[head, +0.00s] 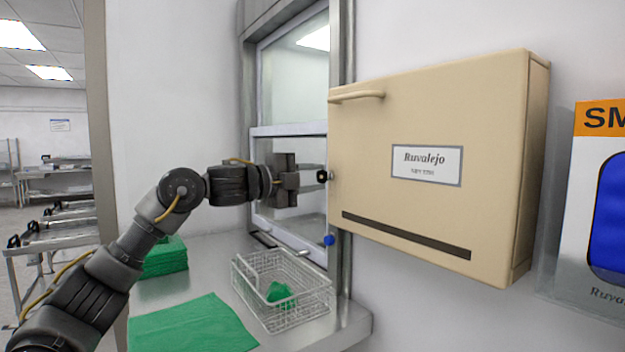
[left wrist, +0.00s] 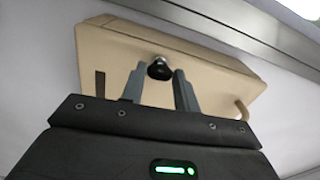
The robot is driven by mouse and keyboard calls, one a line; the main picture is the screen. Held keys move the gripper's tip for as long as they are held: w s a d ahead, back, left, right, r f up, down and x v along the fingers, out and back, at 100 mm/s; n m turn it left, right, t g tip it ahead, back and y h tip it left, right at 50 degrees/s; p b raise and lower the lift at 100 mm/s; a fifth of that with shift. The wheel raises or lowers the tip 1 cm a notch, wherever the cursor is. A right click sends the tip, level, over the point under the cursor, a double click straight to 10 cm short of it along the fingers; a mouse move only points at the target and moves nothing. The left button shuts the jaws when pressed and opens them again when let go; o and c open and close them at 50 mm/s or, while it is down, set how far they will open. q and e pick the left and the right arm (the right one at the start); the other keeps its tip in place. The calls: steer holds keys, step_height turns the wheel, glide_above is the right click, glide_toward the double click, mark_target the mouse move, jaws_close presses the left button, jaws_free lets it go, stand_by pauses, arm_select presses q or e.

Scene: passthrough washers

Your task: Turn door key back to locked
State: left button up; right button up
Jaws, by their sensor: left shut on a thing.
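The beige wall cabinet (head: 420,120) has a door labelled "Ruvalejo", a curved handle at its upper left and a dark slot low down. A small black-headed key (head: 322,176) sticks out at the cabinet's left edge. My left gripper (head: 298,180) comes in from the left, level with the key. In the left wrist view the key head (left wrist: 159,69) shows between the two fingertips of my left gripper (left wrist: 158,76), which is shut on it. I cannot tell the key's turn angle. My right gripper is not in view.
A pass-through window (head: 292,85) stands behind the gripper. A wire basket (head: 305,318) holding a green cloth sits on the steel counter (head: 352,325) below. A green mat (head: 190,328) and stacked green cloths (head: 165,262) lie left.

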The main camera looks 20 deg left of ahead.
arm_select(q)
steer(key=shift+m, duration=0.6)
steer(key=o, duration=1)
steer(key=shift+a, duration=0.1)
steer(key=shift+s+a+f+b, duration=0.1)
steer(key=shift+s+a+b, duration=0.05)
steer(key=shift+s+b, duration=0.15)
steer(key=shift+b+v, duration=2)
steer(key=shift+v, duration=3.05)
